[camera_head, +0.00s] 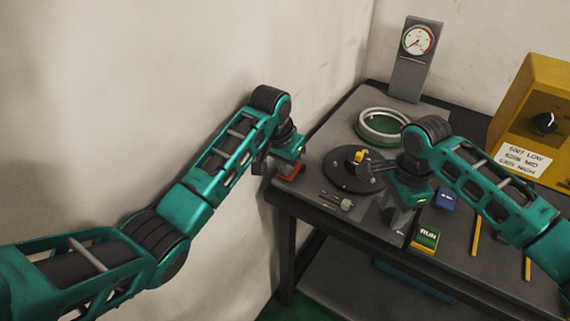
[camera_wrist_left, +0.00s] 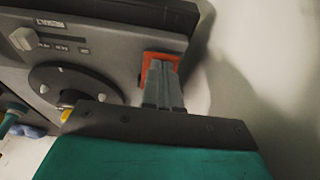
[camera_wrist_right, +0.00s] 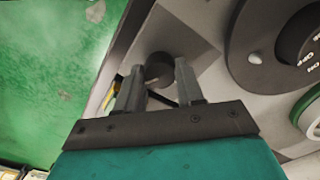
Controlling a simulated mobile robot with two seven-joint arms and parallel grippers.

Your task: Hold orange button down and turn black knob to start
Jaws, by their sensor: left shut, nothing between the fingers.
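The orange button (camera_head: 288,171) is at the left corner of the grey machine top. My left gripper (camera_head: 290,166) is shut and empty, its fingertips over the button. In the left wrist view, the closed fingertips (camera_wrist_left: 160,64) overlap the orange button (camera_wrist_left: 172,57) and seem to touch it; how far it is pressed I cannot tell. My right gripper (camera_head: 396,222) points down at the machine's front right part. In the right wrist view, its open fingers (camera_wrist_right: 159,70) stand either side of a round black knob (camera_wrist_right: 159,66) on a grey square plate. Contact with the knob is unclear.
A dark disc (camera_head: 350,175) with a yellow piece and a green-white ring (camera_head: 382,126) lie between the arms. A gauge (camera_head: 416,41) stands behind. A yellow box (camera_head: 535,100) with its own dial is at right. A RUN block (camera_head: 425,238) sits by the right gripper.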

